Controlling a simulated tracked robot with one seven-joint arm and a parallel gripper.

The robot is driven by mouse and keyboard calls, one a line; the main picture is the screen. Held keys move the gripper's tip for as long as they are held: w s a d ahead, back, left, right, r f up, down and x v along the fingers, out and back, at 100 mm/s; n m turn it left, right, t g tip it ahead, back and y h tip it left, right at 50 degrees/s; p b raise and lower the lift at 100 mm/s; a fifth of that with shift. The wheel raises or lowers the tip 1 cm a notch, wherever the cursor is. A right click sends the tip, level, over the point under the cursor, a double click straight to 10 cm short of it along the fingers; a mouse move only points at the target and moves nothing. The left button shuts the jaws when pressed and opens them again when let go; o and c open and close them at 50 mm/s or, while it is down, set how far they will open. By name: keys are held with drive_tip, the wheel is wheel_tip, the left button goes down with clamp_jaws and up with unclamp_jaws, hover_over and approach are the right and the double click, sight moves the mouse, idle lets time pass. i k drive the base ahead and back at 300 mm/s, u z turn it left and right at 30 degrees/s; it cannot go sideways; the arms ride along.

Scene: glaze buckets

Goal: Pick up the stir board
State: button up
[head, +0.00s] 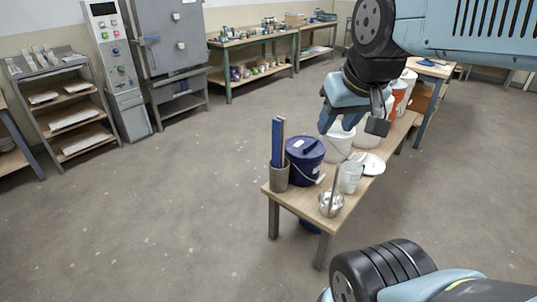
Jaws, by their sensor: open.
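Two narrow upright boards stand in a grey cylindrical holder (279,176) at the near left corner of the wooden bench (297,199). One is a blue board (276,139) and the other is a tan, wood-coloured board (283,143). I cannot tell which is the stir board. Their lower ends are hidden in the holder. My gripper (352,122) is open and appears empty. It hangs over the bench, to the right of the boards and in front of the white buckets in the picture, apart from the boards.
A dark blue lidded bucket (305,168) stands right beside the holder. A white bucket (339,142), a clear jug (350,178), a white lid (373,166) and a metal pot (331,205) with an upright handle crowd the bench. Open floor (190,215) lies to the left.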

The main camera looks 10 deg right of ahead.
sight(276, 123)
drive_tip(key=z, duration=0.4)
drive_tip(key=i, duration=1)
drive_tip(key=u, duration=0.45)
